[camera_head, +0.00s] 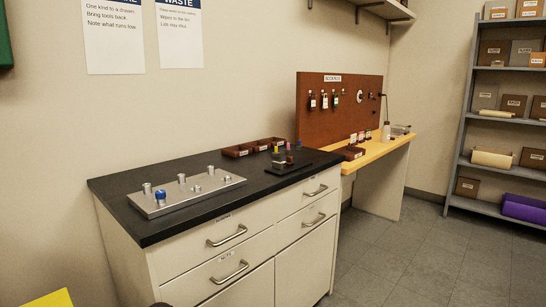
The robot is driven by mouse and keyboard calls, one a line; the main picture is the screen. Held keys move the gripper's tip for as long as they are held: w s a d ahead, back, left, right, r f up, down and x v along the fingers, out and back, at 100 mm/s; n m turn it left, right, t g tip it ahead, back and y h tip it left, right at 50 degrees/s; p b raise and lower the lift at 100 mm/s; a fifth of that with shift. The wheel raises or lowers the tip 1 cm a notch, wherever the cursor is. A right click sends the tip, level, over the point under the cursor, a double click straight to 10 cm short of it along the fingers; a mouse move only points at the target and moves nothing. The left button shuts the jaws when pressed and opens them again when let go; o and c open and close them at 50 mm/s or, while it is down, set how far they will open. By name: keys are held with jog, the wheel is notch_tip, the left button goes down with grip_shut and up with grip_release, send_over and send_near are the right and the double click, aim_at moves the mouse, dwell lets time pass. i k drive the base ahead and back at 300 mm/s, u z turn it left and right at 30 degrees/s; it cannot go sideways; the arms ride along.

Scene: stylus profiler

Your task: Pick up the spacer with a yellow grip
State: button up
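A small black stand (288,168) lies on the dark worktop, right of centre. A metal fixture plate (212,191) with several upright silver posts lies to the left on the same worktop. A blue-topped piece (160,195) is on the plate near its left end. My gripper is not in view.
The dark worktop (115,190) tops a cabinet with drawers (245,260). Brown open trays (238,151) sit along its back edge. A wooden bench (385,150) with a brown pegboard (335,120) stands beyond. Shelves (460,150) hold boxes at right. The grey floor (400,260) in front is clear.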

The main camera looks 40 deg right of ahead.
aim_at(276, 152)
jog(key=u, duration=0.2)
jog(key=k, duration=1.35)
jog(key=z, duration=1.6)
jog(key=i, duration=1.35)
